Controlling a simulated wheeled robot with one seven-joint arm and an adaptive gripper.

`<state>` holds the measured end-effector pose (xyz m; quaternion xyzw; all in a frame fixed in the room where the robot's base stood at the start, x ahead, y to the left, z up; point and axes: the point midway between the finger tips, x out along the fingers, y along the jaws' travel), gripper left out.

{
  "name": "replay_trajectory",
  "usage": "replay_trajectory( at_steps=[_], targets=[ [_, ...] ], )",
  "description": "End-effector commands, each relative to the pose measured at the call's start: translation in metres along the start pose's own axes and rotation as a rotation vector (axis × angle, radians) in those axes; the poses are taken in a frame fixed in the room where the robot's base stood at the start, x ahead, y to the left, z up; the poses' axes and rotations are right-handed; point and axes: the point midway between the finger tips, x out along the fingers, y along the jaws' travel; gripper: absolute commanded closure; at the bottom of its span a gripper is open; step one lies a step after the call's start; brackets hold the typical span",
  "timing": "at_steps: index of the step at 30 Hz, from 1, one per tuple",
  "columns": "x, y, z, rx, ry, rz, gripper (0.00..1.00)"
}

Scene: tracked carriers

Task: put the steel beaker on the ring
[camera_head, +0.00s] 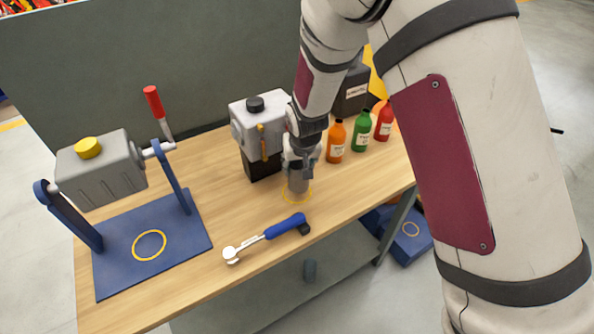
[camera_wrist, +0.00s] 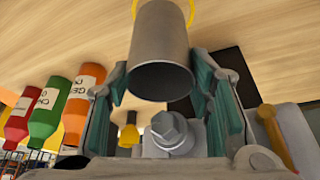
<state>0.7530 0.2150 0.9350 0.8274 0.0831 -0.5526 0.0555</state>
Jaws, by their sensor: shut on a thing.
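The grey steel beaker (camera_head: 298,183) is in my gripper (camera_head: 299,164), which points down over the right half of the wooden table. In the wrist view the beaker (camera_wrist: 160,48) is between the two green-padded fingers of my gripper (camera_wrist: 165,82), its dark open end toward the camera. A yellow ring (camera_head: 291,201) is marked on the table around the beaker's foot; part of this ring (camera_wrist: 192,12) shows beyond the beaker in the wrist view. I cannot tell whether the beaker touches the table. Another yellow ring (camera_head: 149,258) lies on the blue base of the crank device.
The grey machine (camera_head: 259,115) stands close left of my gripper. Orange (camera_head: 336,141), green (camera_head: 360,132) and red (camera_head: 384,122) bottles stand to the right. A blue-handled wrench (camera_head: 265,237) lies in front. The crank device (camera_head: 103,170) is at the left. A blue tray (camera_head: 398,246) is below right.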

Motion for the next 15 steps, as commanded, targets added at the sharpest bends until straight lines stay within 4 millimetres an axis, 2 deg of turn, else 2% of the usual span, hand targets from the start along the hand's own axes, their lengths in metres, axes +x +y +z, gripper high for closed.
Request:
replay_trajectory(
  at_steps=[3, 9, 15],
  targets=[
    [0.006, -0.006, -0.008, 0.000, 0.001, 0.000, 0.98],
    [0.031, -0.005, 0.005, 0.001, -0.001, 0.000, 0.98],
    [0.036, -0.005, 0.006, 0.001, 0.002, -0.001, 0.98]
  ],
)
